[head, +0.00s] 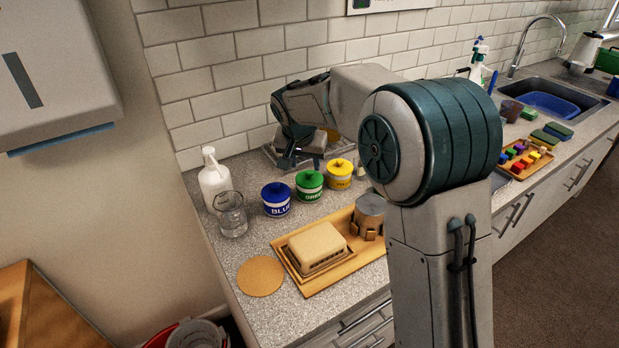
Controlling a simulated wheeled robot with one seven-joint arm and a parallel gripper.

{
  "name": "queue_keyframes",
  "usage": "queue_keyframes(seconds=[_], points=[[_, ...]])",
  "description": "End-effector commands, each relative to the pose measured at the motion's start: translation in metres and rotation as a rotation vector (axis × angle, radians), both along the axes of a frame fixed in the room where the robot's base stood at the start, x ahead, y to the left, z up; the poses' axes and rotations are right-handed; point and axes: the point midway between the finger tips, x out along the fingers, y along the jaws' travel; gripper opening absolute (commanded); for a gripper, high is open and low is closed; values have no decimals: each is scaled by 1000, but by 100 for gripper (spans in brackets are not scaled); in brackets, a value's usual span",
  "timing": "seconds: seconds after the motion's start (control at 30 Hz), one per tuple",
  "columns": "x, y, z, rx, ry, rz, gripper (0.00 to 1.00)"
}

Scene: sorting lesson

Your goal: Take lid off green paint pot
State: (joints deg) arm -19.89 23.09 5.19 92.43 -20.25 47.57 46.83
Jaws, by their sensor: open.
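The green paint pot (309,189) stands upright on the counter between the blue paint pot (276,202) and the yellow paint pot (339,177). Its green lid (309,178) sits on top, with a small knob in the middle. The blue and yellow pots also have their lids on. My gripper (287,164) is behind and above the pots, slightly left of the green pot and apart from its lid. Its fingers are small and partly hidden by the hand; I see nothing held between them.
A glass (231,215) and a white soap bottle (213,180) stand left of the pots. A wooden tray (312,290) with a butter dish (317,246) lies in front. A cork mat (260,276) lies at the front left.

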Motion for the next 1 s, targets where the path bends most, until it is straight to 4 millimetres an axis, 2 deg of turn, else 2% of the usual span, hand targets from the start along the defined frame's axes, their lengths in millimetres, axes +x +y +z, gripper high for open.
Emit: queue_keyframes(seconds=[0.3, 0.6, 0.77, 1.0], points=[[19, -9, -38, -2, 3, 0, 44], [21, -9, -43, 0, 0, 0, 44], [21, -9, -43, -1, 1, 0, 0], [21, -9, -42, -1, 0, 0, 0]])
